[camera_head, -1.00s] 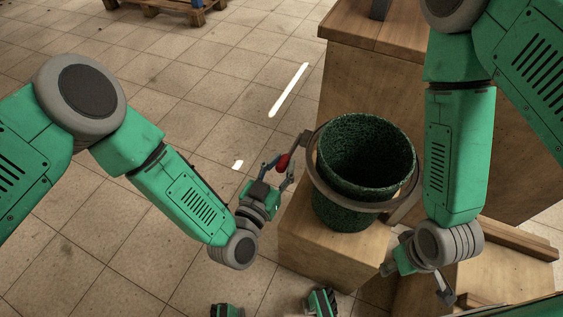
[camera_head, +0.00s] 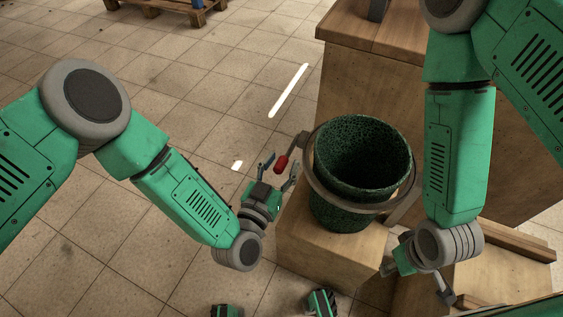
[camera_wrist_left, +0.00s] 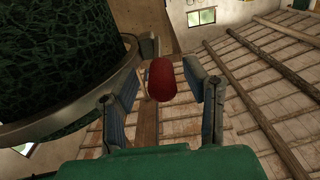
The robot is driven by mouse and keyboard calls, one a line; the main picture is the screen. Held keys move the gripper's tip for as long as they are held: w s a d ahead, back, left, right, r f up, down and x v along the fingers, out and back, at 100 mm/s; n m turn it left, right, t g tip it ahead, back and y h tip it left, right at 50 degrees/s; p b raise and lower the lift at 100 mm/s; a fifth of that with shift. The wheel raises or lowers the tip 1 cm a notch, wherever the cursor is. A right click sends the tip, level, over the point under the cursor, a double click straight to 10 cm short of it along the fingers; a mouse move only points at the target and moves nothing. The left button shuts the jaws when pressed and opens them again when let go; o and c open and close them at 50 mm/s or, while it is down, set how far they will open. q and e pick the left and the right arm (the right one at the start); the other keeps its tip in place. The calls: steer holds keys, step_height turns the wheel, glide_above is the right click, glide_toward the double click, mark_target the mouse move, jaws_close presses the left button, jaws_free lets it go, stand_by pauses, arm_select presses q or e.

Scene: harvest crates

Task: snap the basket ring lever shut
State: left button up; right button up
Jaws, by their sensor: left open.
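The dark green speckled basket (camera_head: 362,205) sits upright on a wooden block, with a grey metal ring (camera_head: 322,190) around it. A lever with a red handle (camera_head: 281,165) sticks out from the ring's left side. My left gripper (camera_head: 279,167) is open, its fingers on either side of the red handle. In the left wrist view the red handle (camera_wrist_left: 160,80) shows between the spread fingers, with no clear contact; the ring (camera_wrist_left: 75,112) and basket (camera_wrist_left: 55,60) are at left. My right gripper (camera_head: 417,282) is low at right, partly hidden by its wrist; its opening is unclear.
The wooden block (camera_head: 310,255) carries the basket. A taller wooden box (camera_head: 350,80) stands behind it, and wooden boards (camera_head: 520,240) lie at right. A pallet (camera_head: 165,8) is far back. The tiled floor at left is clear.

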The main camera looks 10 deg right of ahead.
arm_select(q)
steer(key=v, duration=1.2)
steer(key=shift+f, duration=0.1)
steer(key=s+a+f+n+g+y+p, duration=0.1)
steer(key=s+a+f+g+y, duration=0.1)
steer(key=a+f+g, duration=0.35)
steer(key=s+a+f+g+y+p, duration=0.2)
steer(key=a+g+y, duration=0.1)
steer(key=a, duration=0.5)
steer(key=s+a+r+n+g+y, duration=0.1)
steer(key=s+a+n+g+y, duration=0.1)
steer(key=s+a, duration=0.3)
steer(key=s+a+r+n+g+y+p, duration=0.1)
steer(key=s+a+g, duration=0.3)
steer(key=a, duration=0.5)
steer(key=shift+s+a+r+n+y, duration=0.4)
steer(key=shift+s+n+y, duration=0.15)
steer(key=shift+n+y, duration=0.3)
